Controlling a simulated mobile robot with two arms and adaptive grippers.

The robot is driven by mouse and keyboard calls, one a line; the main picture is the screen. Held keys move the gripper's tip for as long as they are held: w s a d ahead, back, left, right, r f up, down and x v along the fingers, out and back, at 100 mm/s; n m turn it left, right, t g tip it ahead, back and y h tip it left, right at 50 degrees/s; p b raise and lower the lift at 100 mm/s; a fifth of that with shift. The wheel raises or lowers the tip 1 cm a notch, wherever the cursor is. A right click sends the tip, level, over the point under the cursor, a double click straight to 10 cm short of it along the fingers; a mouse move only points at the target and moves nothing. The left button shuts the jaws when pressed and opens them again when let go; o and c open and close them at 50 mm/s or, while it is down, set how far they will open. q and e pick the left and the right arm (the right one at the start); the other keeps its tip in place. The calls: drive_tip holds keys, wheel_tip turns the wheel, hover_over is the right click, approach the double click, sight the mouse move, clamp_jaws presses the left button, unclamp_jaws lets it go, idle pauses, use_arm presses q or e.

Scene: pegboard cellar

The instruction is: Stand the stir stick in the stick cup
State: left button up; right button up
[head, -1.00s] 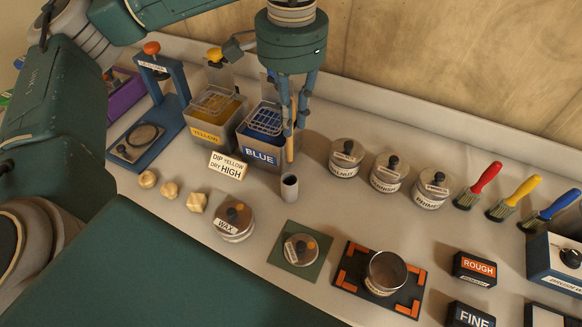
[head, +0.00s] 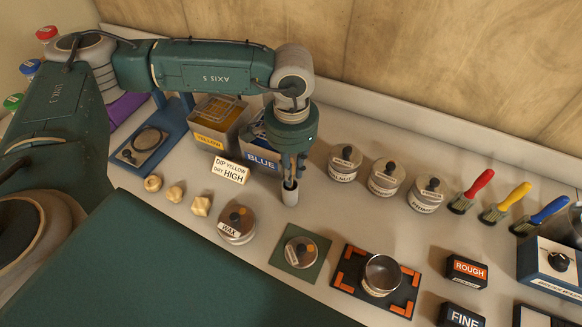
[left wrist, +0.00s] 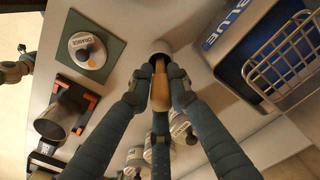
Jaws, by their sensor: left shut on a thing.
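The stir stick (left wrist: 160,90) is a light wooden rod, held in my left gripper (head: 289,181). In the left wrist view, the fingers close around the stick from both sides. I cannot tell how deep the stick's lower end reaches. A teal jointed part at the left edge of the wrist view looks like my right gripper (left wrist: 14,70); its jaws are unclear.
A dip sign (head: 231,169) and the wax tin (head: 237,225) are nearby. Several lidded tins stand to the right, and the orange tin (head: 299,251) sits in front on a green mat.

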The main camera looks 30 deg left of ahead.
use_arm(q)
drive_tip(key=shift+f, duration=0.2)
drive_tip(key=o, duration=0.8)
use_arm(e)
drive_tip(key=shift+d+f, duration=0.2)
drive_tip(key=shift+d, duration=0.2)
use_arm(q)
drive_tip(key=shift+r, duration=0.1)
